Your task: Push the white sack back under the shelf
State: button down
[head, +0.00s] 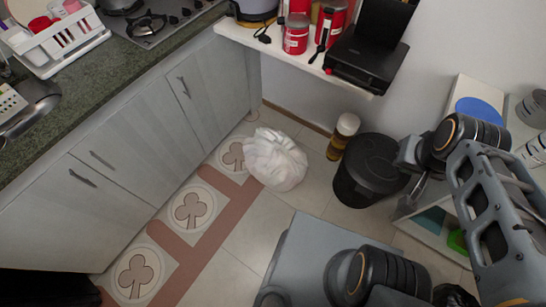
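The white sack (275,158) sits on the tiled floor in the middle of the head view, bulky and crumpled, with its top gathered. It stands in front of the white wall shelf (240,36), close to the cabinet fronts on its left. My gripper (407,203) appears at the right, at the end of my arm, beside the black bin and well apart from the sack. It is small and dark here, and I cannot tell how far its fingers are apart.
Grey cabinets (135,150) line the left. Red cans (296,34) and a black machine (367,60) sit on the shelf. Floor in front of the sack is open.

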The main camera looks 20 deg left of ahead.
aim_at(274, 159)
jog(key=u, duration=1.15)
jog(key=k, duration=0.55)
jog(key=u, duration=0.65)
jog(key=k, duration=0.8)
jog(key=z, duration=0.3)
jog(key=i, duration=1.55)
jog(key=u, duration=1.2)
jog(key=i, duration=0.25)
jog(key=u, duration=0.05)
